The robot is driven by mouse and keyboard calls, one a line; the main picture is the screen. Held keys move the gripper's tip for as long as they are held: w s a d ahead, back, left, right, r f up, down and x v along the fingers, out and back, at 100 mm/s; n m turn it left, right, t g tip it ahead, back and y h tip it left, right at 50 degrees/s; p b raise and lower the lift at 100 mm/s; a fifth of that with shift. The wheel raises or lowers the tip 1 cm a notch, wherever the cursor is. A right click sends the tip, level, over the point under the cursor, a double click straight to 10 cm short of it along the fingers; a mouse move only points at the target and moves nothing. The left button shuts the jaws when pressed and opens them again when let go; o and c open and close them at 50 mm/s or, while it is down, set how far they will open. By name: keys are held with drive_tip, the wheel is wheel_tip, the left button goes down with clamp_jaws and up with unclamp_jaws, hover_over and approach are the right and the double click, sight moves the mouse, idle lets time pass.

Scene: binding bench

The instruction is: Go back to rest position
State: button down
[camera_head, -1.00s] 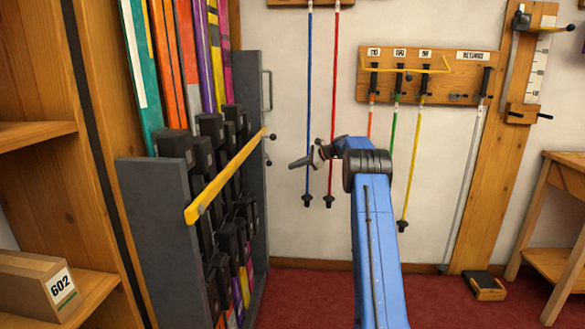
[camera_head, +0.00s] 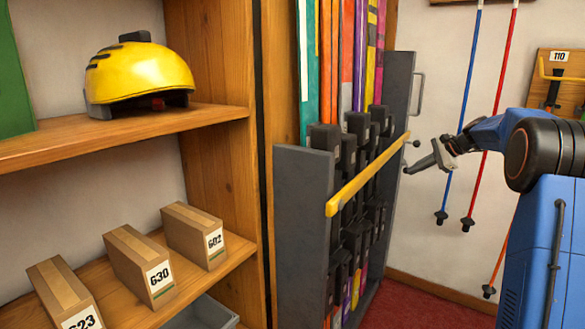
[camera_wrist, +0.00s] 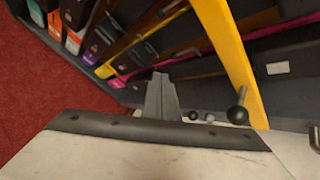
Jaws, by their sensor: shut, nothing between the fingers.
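My gripper (camera_head: 428,162) is at the end of my blue arm, right of the ski rack, and its fingers look closed with nothing in them. In the wrist view its closed fingers (camera_wrist: 161,98) point at the rack's side. The yellow bar (camera_head: 368,176) lies slanted across the front of the grey ski rack (camera_head: 303,222). It also shows in the wrist view (camera_wrist: 228,50), with a black ball knob (camera_wrist: 238,115) close to the gripper. I cannot tell whether the fingers touch the rack.
Wooden shelves (camera_head: 215,110) at left hold a yellow helmet (camera_head: 140,76) and numbered boxes (camera_head: 140,265). Blue (camera_head: 463,110) and red (camera_head: 492,120) poles hang on the wall behind my gripper. Red carpet (camera_head: 420,305) shows below.

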drive_tip(key=s+a+r+n+g+h, duration=0.1)
drive_tip(key=s+a+n, duration=0.3)
drive_tip(key=s, duration=0.6)
drive_tip(key=s+a+r+n+h, duration=0.1)
drive_tip(key=s+a, duration=0.6)
drive_tip(key=s, duration=0.3)
drive_tip(key=s+a+r+n+g+h, duration=0.1)
drive_tip(key=s+a+n, duration=0.3)
drive_tip(key=s, duration=0.6)
drive_tip(key=s+f+n+h, duration=0.1)
drive_tip(key=s+f, duration=0.3)
drive_tip(key=s, duration=0.6)
drive_tip(key=s+a+f+n+h, duration=0.1)
drive_tip(key=s+f+n, duration=0.3)
drive_tip(key=s, duration=0.6)
drive_tip(key=s+a+f+n+h, duration=0.1)
drive_tip(key=s+f+n+h, duration=0.1)
drive_tip(key=s+f, duration=0.4)
drive_tip(key=s, duration=0.4)
drive_tip(key=shift+a+n, duration=0.2)
drive_tip(key=shift+n, duration=0.2)
drive_tip(key=shift+s, duration=0.1)
